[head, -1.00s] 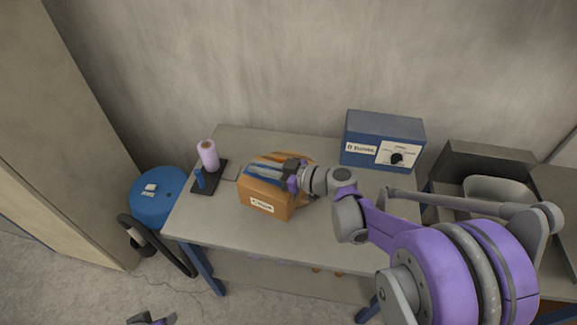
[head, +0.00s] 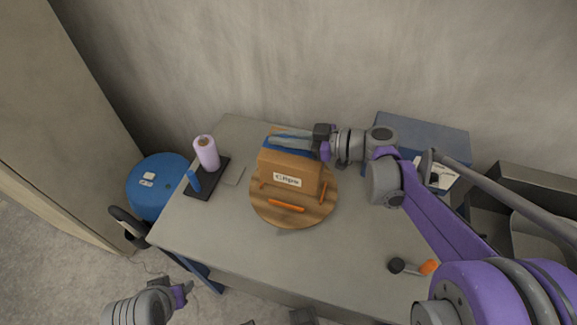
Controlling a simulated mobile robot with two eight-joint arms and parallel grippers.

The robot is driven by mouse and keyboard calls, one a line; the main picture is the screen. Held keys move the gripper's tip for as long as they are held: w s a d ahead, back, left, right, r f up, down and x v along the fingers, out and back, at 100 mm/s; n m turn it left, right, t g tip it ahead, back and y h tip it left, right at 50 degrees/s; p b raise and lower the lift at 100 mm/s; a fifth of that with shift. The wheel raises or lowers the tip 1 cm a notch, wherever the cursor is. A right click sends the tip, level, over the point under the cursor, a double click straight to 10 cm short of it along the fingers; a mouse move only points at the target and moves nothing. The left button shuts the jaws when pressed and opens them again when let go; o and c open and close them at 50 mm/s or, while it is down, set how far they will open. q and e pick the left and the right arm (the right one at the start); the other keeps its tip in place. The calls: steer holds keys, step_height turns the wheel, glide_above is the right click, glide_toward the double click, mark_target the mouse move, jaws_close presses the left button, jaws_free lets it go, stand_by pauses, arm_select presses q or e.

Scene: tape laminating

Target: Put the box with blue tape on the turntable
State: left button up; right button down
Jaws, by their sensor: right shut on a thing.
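The brown cardboard box (head: 289,173) has blue tape along its top and a white label on its front. It is upright over the back part of the round wooden turntable (head: 270,208), which has orange bars on it. I cannot tell whether the box rests on the turntable or is slightly above it. My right gripper (head: 318,146) is shut on the box at its upper right edge, and the arm hides part of that side. My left gripper (head: 184,294) is low at the left, off the table's front edge, away from the box; its fingers are unclear.
A blue machine (head: 425,133) is at the back right, partly behind my arm. A black-and-orange tool (head: 410,267) lies front right. The front middle of the table (head: 240,245) is clear.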

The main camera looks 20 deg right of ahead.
step_height(320, 180, down, 3)
steer(key=shift+r, duration=0.1)
steer(key=shift+f+b, duration=0.75)
steer(key=shift+f, duration=1.55)
steer(key=c, duration=0.9)
jaws_free()
steer(key=shift+d+r, duration=0.15)
steer(key=shift+r, duration=0.05)
steer(key=p+v, duration=0.1)
steer(key=v, duration=1)
steer(key=shift+s+d, duration=0.3)
